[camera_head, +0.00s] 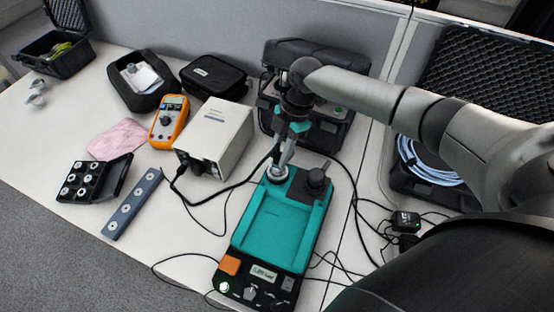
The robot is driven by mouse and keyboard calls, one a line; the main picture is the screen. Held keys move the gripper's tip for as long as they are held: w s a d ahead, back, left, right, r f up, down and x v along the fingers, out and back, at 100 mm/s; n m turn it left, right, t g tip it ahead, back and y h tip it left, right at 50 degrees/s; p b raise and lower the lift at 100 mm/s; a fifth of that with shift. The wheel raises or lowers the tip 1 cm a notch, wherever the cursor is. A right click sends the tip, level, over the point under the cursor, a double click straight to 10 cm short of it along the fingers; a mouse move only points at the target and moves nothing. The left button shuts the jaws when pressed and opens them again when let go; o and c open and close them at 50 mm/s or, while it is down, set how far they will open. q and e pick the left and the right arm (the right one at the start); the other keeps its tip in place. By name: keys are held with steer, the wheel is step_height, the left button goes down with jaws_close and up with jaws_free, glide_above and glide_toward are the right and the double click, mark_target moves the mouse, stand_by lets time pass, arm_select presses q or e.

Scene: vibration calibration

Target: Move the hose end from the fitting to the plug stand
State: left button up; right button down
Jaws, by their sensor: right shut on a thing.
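My right gripper (285,158) comes down from the upper right over the far left corner of the teal calibrator (270,223). Its jaws are shut on a small piece that I take for the hose end, largely hidden by the fingers. A silvery round fitting (277,174) sits right below the fingertips; I cannot tell whether the held piece still touches it. A dark hose or cable (222,191) curves from the beige box (215,138) up towards the gripper. I cannot tell surely which thing is the plug stand. My left gripper is not in view.
A black knob (317,178) stands right of the fitting. Left lie an orange multimeter (169,121), a pink cloth (117,139), a grey bar with round pieces (132,204) and a black case of discs (81,180). Loose cables cross the table's right side.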

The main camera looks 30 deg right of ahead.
mark_target(275, 157)
steer(key=shift+a+n+g+h+b, duration=0.15)
steer(key=shift+n+g+b, duration=0.3)
steer(key=shift+n, duration=0.6)
steer(key=shift+d+n+g+h+b, duration=0.15)
steer(key=shift+n+b, duration=0.5)
steer(key=shift+n, duration=0.4)
steer(key=shift+w+r+p, duration=0.1)
steer(key=shift+r+p, duration=0.65)
steer(key=shift+p, duration=0.45)
stand_by(1.1)
steer(key=shift+r, duration=0.1)
steer(key=shift+r+p, duration=1.7)
steer(key=shift+p, duration=0.1)
steer(key=shift+a, duration=0.15)
